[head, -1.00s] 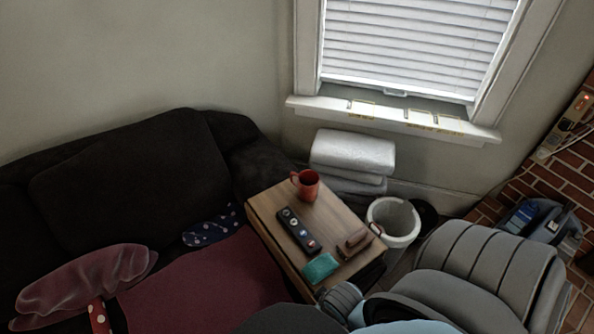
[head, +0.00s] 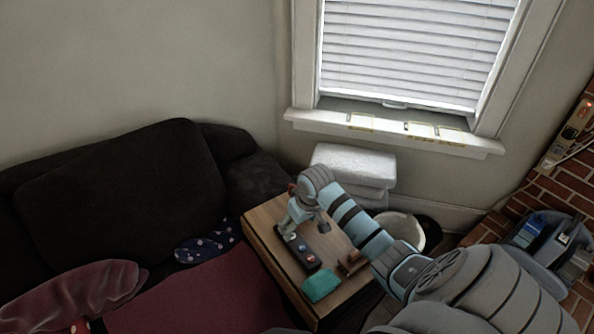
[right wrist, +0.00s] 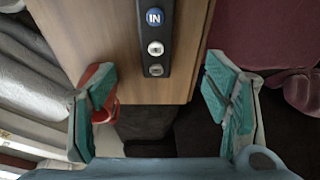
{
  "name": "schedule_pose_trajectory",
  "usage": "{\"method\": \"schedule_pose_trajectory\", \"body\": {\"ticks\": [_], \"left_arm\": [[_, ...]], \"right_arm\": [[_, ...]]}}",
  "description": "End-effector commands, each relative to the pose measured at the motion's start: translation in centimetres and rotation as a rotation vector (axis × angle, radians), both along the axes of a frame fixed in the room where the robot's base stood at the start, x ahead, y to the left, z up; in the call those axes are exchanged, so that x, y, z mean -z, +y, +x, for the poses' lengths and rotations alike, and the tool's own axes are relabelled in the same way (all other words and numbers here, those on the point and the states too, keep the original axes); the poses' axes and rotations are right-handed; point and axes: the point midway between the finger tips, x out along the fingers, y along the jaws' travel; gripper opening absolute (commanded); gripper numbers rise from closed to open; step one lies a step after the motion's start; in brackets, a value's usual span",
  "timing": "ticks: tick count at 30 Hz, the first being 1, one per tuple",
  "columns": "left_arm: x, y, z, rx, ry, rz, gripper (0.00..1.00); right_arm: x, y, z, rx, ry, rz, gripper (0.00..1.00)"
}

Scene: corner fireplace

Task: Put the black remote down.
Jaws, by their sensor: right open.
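The black remote (head: 309,258) lies flat on the wooden side table (head: 262,222), partly hidden by my right gripper. It also shows at the top of the right wrist view (right wrist: 157,48), with its lower end near the table edge. My right gripper (head: 290,232) is over the remote's far end in the head view. In the right wrist view my right gripper (right wrist: 162,108) has its two teal fingers wide apart, with nothing held between them. My left gripper is not in view.
The red mug (right wrist: 107,108) is close behind one right finger. A teal item (head: 321,285) and a brown item (head: 352,264) lie beside the remote. A dark sofa (head: 130,185) stands left of the table, a white bin (head: 405,228) to its right.

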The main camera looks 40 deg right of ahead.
Motion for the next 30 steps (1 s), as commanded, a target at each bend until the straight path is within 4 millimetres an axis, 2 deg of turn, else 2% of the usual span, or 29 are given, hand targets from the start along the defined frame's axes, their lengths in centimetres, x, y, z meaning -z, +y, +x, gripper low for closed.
{"method": "schedule_pose_trajectory", "body": {"ticks": [1, 3, 10, 15, 18, 24, 30], "left_arm": [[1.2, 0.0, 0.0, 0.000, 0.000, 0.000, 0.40], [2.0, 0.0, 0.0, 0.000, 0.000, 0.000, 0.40], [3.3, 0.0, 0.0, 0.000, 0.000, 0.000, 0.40], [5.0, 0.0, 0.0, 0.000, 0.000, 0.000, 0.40], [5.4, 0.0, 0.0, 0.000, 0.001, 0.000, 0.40], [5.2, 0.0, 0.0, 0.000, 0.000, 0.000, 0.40], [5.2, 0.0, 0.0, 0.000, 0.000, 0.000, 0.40]], "right_arm": [[2.0, 0.1, 0.3, 0.000, 0.003, 0.003, 0.70], [3.8, 0.0, 0.8, 0.000, 0.001, 0.001, 0.70], [7.0, -0.3, 1.3, -0.001, 0.001, -0.001, 0.70], [10.5, -0.9, 1.3, -0.001, 0.000, 0.000, 0.70], [11.4, -0.9, 1.6, -0.003, -0.001, -0.001, 0.70], [11.2, -0.9, 1.6, -0.004, -0.001, -0.002, 0.70], [11.2, -0.9, 1.6, -0.004, -0.001, -0.002, 0.38]]}}
